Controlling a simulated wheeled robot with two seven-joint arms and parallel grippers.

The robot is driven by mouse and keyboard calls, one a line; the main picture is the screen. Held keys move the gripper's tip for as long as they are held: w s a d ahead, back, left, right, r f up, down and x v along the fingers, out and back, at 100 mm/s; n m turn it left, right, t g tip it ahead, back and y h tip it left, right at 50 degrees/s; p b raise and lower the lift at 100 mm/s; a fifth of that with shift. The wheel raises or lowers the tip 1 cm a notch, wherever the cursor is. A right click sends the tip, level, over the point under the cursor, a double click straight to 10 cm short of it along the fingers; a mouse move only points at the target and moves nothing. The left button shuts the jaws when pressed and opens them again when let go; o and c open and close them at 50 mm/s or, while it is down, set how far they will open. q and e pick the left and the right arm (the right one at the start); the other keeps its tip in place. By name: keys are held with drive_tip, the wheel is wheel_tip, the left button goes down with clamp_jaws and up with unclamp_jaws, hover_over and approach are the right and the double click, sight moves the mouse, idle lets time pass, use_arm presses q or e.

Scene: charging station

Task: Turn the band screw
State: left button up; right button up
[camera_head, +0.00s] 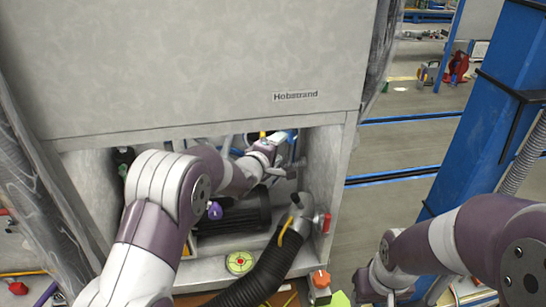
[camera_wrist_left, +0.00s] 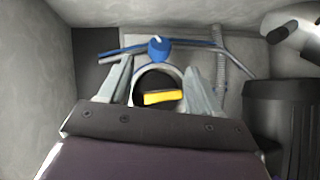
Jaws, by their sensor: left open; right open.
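In the left wrist view a blue knob (camera_wrist_left: 158,48), which looks like the band screw, sits on top of a pale round band (camera_wrist_left: 141,78). A yellow piece (camera_wrist_left: 163,97) shows inside the band's ring. My left gripper (camera_wrist_left: 158,88) is open, with one finger on each side of the band and the knob just beyond the fingertips; I cannot tell whether they touch. In the head view my left gripper (camera_head: 284,155) is inside the cabinet opening, and its arm hides much of the left interior. My right gripper (camera_head: 376,287) is low outside, right of the cabinet; its fingers are hard to make out.
The cabinet (camera_head: 200,65) walls close in around my left arm. A black ribbed cylinder (camera_head: 236,218) lies below it. A black hose (camera_head: 262,275) with a grey end stands at the opening's front, near a red knob (camera_head: 327,222). A blue post (camera_head: 495,110) rises right; floor between is open.

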use_arm(q)
drive_tip(key=v, duration=0.3)
